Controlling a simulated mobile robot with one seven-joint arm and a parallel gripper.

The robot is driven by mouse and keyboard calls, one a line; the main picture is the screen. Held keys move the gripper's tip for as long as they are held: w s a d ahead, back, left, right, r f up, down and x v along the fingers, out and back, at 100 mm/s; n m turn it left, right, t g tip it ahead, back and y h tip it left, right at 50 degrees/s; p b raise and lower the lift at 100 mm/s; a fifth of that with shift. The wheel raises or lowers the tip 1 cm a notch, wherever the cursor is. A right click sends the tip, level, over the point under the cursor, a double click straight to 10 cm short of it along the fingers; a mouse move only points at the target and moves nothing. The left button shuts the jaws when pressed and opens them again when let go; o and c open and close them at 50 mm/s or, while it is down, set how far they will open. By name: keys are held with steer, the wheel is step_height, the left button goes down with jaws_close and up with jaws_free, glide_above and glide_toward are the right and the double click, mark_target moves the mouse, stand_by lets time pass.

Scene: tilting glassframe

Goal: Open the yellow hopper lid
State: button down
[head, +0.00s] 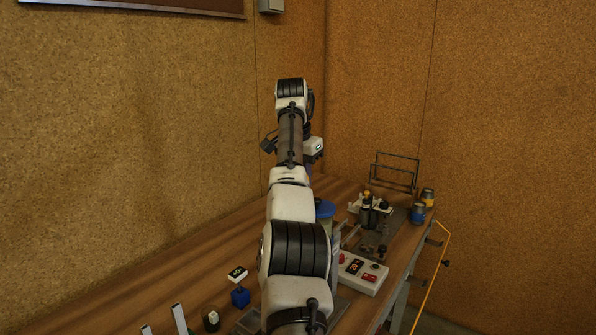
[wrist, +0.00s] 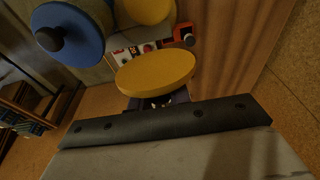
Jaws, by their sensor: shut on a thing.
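The yellow lid (wrist: 155,72) is a round disc in the middle of the wrist view, directly in front of my gripper (wrist: 160,99). My gripper is shut on it; the disc hides most of the fingertips and the part they hold. Another yellow round part (wrist: 146,9) shows beyond it at the top edge, cut off by the frame. I cannot tell whether the two touch. In the head view my arm hides the gripper and the yellow lid.
A blue round lid (wrist: 72,32) with a dark knob is left of the yellow one; it also shows in the head view (head: 325,208). A control box (head: 359,273) with buttons stands on the wooden bench (head: 205,262). Small parts and a wire rack (head: 397,165) are at the right.

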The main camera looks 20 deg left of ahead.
steer(key=shift+f, duration=0.15)
steer(key=c, duration=1.3)
jaws_free()
